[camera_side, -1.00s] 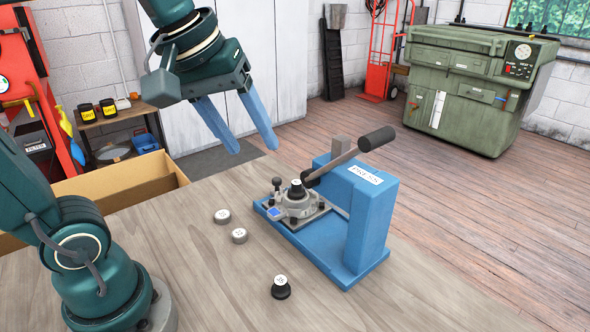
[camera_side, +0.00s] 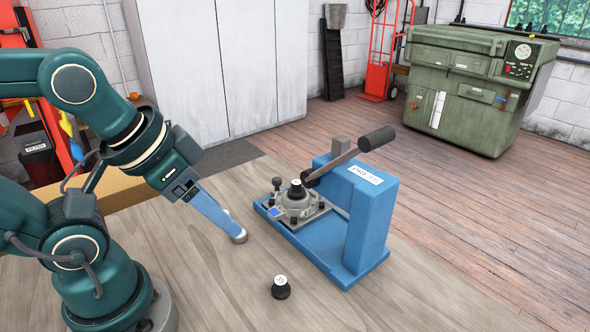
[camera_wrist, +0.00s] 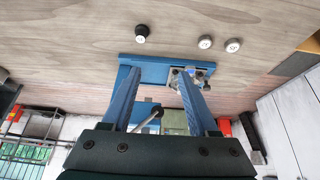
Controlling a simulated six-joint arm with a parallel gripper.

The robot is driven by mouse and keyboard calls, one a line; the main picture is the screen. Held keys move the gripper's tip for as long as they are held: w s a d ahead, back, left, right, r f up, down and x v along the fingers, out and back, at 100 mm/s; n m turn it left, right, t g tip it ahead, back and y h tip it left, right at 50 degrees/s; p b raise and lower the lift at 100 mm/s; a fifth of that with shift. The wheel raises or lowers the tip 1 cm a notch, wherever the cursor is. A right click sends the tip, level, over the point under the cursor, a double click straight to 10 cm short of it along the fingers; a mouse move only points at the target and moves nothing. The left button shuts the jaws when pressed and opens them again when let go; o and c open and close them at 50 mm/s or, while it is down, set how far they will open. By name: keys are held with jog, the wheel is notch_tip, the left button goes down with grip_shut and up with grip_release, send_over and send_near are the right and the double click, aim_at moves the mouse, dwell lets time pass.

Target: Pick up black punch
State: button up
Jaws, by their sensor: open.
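The black punch (camera_side: 281,288) stands upright on the wooden table, a short black piece with a pale marked top. It also shows in the wrist view (camera_wrist: 141,33). My gripper (camera_side: 233,226) is low over the table, left of and behind the punch in the side view, apart from it. In the wrist view the two blue fingers (camera_wrist: 160,76) are spread with nothing between them. A similar black piece (camera_side: 296,188) sits on top of the grey alternator part (camera_side: 298,206) in the press.
A blue press (camera_side: 370,215) with a lever handle (camera_side: 376,139) stands right of my gripper. Two silver discs (camera_wrist: 205,42) (camera_wrist: 232,45) lie on the table (camera_side: 230,295), partly hidden by the fingers in the side view. A cardboard box (camera_side: 125,190) is behind at left. Table around the punch is clear.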

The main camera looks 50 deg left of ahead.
jog(key=m+g+h, duration=0.1)
jog(key=m, duration=0.2)
send_over(295, 182)
jog(key=s, duration=0.2)
notch_tip(295, 182, down, 4)
jog(key=shift+a+x, duration=0.2)
jog(key=shift+x, duration=2.2)
jog(key=shift+s+f, duration=0.1)
jog(key=shift+s, duration=0.1)
grip_shut()
